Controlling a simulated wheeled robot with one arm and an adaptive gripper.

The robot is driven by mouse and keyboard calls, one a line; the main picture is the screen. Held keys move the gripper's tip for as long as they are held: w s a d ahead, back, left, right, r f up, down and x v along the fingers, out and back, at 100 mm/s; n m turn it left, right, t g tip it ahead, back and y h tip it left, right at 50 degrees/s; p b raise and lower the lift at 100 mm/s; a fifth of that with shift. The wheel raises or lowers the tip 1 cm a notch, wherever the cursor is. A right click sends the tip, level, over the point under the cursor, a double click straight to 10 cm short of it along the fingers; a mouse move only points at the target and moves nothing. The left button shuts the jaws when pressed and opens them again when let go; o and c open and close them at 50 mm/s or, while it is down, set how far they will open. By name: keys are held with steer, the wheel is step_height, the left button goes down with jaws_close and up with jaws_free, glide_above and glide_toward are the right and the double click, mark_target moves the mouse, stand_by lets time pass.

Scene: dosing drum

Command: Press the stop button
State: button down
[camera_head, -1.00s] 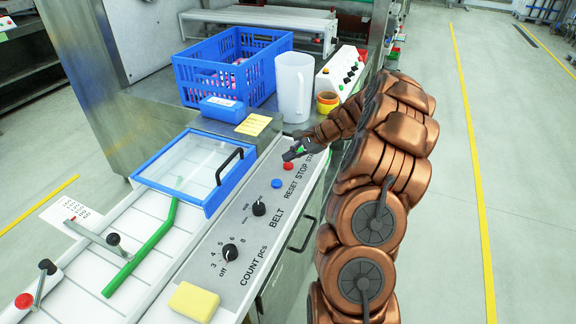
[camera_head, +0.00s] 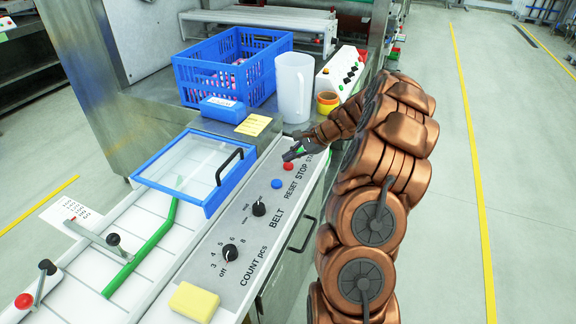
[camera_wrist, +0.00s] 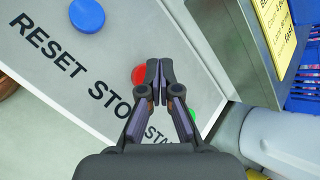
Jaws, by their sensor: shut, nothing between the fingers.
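The red stop button (camera_head: 288,167) is on the sloped grey control panel, above the word STOP. The blue reset button (camera_head: 277,183) is beside it. My gripper (camera_head: 287,156) is shut and empty, just beyond the red button in the head view. In the wrist view the shut fingertips (camera_wrist: 159,63) overlap the right edge of the red button (camera_wrist: 139,75). Whether they touch it cannot be told. A green button (camera_wrist: 192,114) shows partly behind the right finger. The blue button (camera_wrist: 87,15) is at the top left of the wrist view.
The panel also has a belt knob (camera_head: 259,208) and a count knob (camera_head: 230,252). A blue-framed clear lid (camera_head: 190,168) is left of the panel. A blue crate (camera_head: 205,75), a white jug (camera_head: 293,90) and stacked cups (camera_head: 327,103) stand behind. A yellow sponge (camera_head: 194,302) lies in front.

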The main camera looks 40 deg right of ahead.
mark_target(290, 165)
steer(key=shift+f, duration=0.15)
steer(key=shift+f, duration=0.3)
steer(key=shift+f+b, duration=0.3)
steer(key=shift+f, duration=0.15)
stand_by(0.8)
steer(key=shift+r, duration=0.15)
steer(key=shift+r+p, duration=0.5)
steer(key=shift+r, duration=0.25)
steer(key=shift+r, duration=0.1)
steer(key=shift+r+p, duration=1.3)
steer(key=shift+r, duration=1.1)
